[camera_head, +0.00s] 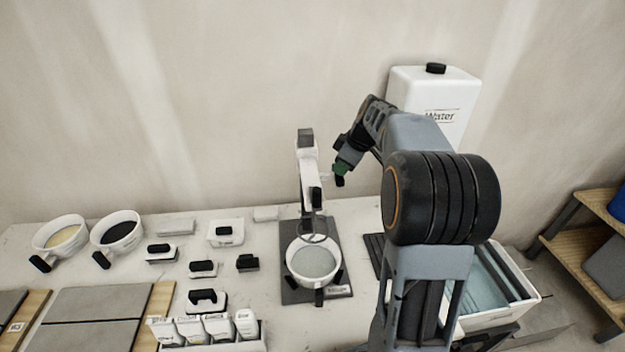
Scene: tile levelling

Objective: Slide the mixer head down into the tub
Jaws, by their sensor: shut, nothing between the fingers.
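The mixer stands on a dark base plate (290,290) on the bench. Its white mixer head (309,160) sits high on the dark post, with a black handle (316,198) on its front. A whisk ring (313,238) hangs from it at the top of the tub. The white tub (297,270) stands upright on the base, with grey contents and dark handles. My gripper (338,182) is shut and empty, just to the right of the mixer head. It looks apart from the handle, though the depth between them is hard to judge.
A white water container (433,95) stands behind my arm. A bin of bluish water (490,290) is at the right. Two bowls (60,233) (117,230), small black-handled tools (205,268) and a tray of white packets (209,328) lie left of the mixer. Grey tiles (103,300) lie at front left.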

